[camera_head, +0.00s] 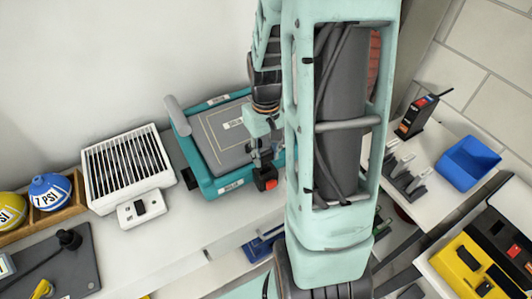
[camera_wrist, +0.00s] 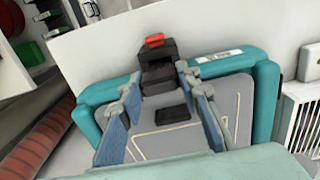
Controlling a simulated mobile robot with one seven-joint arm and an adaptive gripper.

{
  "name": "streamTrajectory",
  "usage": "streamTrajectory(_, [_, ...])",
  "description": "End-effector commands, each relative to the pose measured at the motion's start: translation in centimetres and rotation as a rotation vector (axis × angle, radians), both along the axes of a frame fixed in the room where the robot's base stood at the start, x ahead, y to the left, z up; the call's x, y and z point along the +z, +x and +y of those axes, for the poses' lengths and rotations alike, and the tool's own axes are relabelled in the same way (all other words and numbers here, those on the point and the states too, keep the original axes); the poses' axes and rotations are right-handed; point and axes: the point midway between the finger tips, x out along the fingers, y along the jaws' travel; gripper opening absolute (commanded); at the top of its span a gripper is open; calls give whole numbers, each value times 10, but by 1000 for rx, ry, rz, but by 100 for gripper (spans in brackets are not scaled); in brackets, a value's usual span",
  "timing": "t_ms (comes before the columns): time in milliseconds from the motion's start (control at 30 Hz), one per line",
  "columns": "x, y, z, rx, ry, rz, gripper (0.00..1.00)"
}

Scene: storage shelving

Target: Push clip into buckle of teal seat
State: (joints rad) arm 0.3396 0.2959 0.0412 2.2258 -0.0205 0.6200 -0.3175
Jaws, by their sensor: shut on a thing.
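The teal seat (camera_head: 207,183) lies on the white counter with a grey panel framed in teal; it also fills the middle of the wrist view (camera_wrist: 265,95). The black buckle with a red button (camera_head: 267,179) is at its front edge, and shows at top centre in the wrist view (camera_wrist: 155,49). My gripper (camera_head: 262,153) is over the seat's front right part. Its blue fingers (camera_wrist: 160,82) are shut on the dark clip (camera_wrist: 160,76), right at the buckle. Clip and buckle look in line and close together; how deep the clip sits is hidden.
A white slatted box (camera_head: 127,168) stands left of the seat, with yellow and blue balls (camera_head: 50,191) in a wooden tray beyond. A blue bin (camera_head: 468,163) and a yellow case (camera_head: 467,268) are at right.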

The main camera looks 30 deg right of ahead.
Motion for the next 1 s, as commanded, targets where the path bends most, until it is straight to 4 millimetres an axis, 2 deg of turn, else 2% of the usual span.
streamTrajectory(1000, [-6, 0, 0, 0, 0, 0, 9])
